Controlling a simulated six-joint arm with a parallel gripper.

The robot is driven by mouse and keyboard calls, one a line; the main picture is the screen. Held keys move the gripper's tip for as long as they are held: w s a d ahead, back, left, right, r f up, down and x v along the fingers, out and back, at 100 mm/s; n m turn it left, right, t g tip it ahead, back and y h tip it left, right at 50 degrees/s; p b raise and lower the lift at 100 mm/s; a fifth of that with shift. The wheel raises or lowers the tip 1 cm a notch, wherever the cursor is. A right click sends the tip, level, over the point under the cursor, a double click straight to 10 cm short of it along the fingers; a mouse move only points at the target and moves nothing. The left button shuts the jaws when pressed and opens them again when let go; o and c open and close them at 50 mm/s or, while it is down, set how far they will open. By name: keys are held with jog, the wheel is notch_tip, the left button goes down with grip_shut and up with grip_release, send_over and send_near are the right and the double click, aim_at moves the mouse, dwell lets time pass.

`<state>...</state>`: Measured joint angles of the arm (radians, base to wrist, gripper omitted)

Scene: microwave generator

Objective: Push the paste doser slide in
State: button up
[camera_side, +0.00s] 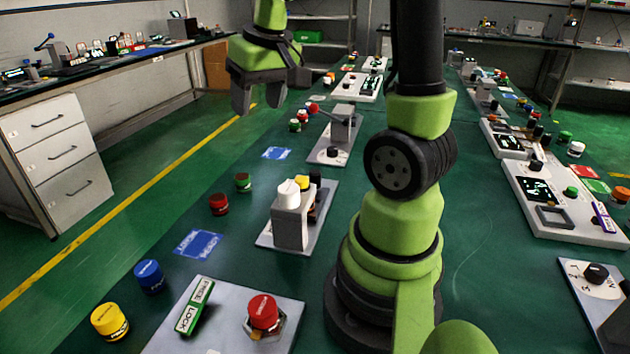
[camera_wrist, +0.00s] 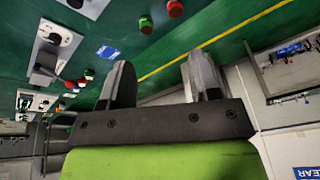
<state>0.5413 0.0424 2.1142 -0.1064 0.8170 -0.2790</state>
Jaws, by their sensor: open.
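My gripper (camera_side: 258,104) is open and empty, raised above the left edge of the green bench in the side view. Its two fingers stand apart in the wrist view (camera_wrist: 160,75). I cannot tell for sure which fixture is the paste doser. One candidate is a grey block fixture (camera_side: 290,230) with white and yellow tops on a plate, mid-bench. Another is a grey block with a black knob (camera_side: 341,127) on a plate farther back; a similar block shows in the wrist view (camera_wrist: 43,68). My gripper is apart from both. No slide is clearly visible.
A red jar (camera_side: 219,204) and green jar (camera_side: 243,182) stand left of the nearer fixture. Blue (camera_side: 149,275) and yellow (camera_side: 110,321) jars stand at the front left. A red-button plate (camera_side: 215,315) is in front. A panel (camera_side: 565,200) lies at right.

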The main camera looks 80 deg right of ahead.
jog(key=s+d+f+m+g, duration=0.1)
jog(key=d+f+g, duration=0.1)
jog(key=d+f, duration=0.5)
jog(key=g+y, duration=0.1)
send_over(316, 171)
jog(key=shift+m, duration=0.3)
jog(key=f, duration=0.6)
jog(key=shift+w+a+f, duration=0.1)
jog(key=shift+a+f, duration=0.1)
jog(key=shift+f, duration=0.1)
jog(key=shift+d+f, duration=0.1)
jog(key=shift+f, duration=0.2)
notch_tip(316, 171, down, 10)
jog(key=shift+r, duration=0.25)
